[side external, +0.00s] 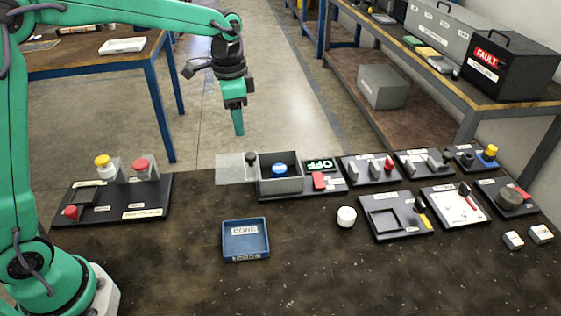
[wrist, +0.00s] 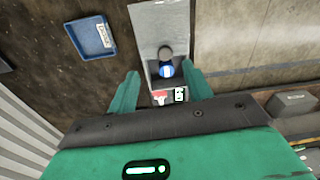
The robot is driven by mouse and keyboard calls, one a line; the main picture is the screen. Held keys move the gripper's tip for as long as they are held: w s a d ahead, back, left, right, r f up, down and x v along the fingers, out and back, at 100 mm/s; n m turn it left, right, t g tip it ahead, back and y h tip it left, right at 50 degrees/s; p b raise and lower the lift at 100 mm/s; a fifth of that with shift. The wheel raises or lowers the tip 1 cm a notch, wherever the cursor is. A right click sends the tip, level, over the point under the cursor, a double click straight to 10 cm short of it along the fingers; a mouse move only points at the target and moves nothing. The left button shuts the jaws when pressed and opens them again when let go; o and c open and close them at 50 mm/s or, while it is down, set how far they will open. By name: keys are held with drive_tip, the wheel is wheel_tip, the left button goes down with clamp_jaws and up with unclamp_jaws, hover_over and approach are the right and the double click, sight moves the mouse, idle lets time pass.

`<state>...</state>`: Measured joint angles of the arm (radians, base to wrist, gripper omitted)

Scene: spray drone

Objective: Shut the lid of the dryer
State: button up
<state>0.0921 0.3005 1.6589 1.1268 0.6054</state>
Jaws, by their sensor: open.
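The dryer is a dark grey open-topped box (side external: 281,187) with a blue-and-white round item (side external: 279,169) inside. Its clear flat lid (side external: 230,170) lies off to the left, leaving most of the box uncovered. A black knob (side external: 251,158) stands at the lid's right end. My gripper (side external: 238,132) hangs above and behind the lid and knob, pointing down, empty and touching nothing. In the wrist view the open fingers (wrist: 161,71) frame the blue item, with the knob (wrist: 166,53) and lid (wrist: 158,22) beyond them.
A lit OFF sign (side external: 320,165) and a red switch (side external: 319,181) sit right of the box. A blue DONE tray (side external: 245,257) and a white round item (side external: 346,217) lie in front. Several fixture boards fill the right side. A board with buttons (side external: 120,213) stands left.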

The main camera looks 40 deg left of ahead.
sight(250, 154)
drive_tip(key=shift+m+g, duration=0.3)
drive_tip(key=shift+m, duration=0.2)
drive_tip(key=w+f, duration=0.2)
drive_tip(key=f, duration=0.1)
drive_tip(key=shift+w+d, duration=0.35)
drive_tip(key=shift+d, duration=0.05)
drive_tip(key=shift+f, duration=3.9)
clamp_jaws()
